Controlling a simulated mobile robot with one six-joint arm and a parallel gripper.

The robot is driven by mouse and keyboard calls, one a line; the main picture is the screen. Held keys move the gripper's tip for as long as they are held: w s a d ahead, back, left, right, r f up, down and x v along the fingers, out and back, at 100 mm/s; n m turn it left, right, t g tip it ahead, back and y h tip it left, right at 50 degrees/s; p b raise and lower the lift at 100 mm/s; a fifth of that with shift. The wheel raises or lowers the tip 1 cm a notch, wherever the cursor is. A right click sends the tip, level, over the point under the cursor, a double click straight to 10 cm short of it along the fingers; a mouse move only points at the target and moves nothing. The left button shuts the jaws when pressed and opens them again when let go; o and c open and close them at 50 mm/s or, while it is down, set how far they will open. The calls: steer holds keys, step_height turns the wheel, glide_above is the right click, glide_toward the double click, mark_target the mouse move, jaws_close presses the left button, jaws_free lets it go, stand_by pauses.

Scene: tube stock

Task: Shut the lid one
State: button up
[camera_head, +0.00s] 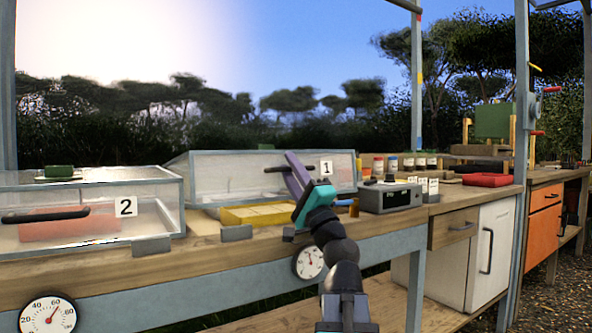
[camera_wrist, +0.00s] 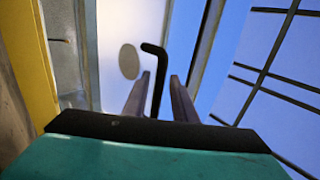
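Lid one (camera_head: 225,172) is a clear framed panel with a "1" label, standing raised at the back of its box in the head view. A yellow tray (camera_head: 258,213) shows low in front of it. My gripper (camera_head: 289,163), teal with purple fingers, is in front of the lid at its dark handle (camera_head: 270,169). In the wrist view the black bent handle (camera_wrist: 157,75) shows between the two fingers of my gripper (camera_wrist: 160,84), with a gap on each side. The fingers are apart. Whether either touches the handle is not clear.
A grey instrument box (camera_head: 390,196) and small jars (camera_head: 392,164) stand to the right. A round gauge (camera_head: 309,262) hangs on the bench front.

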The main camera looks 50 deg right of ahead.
steer(key=shift+d, duration=0.35)
steer(key=shift+s+f, duration=0.1)
steer(key=shift+f, duration=0.05)
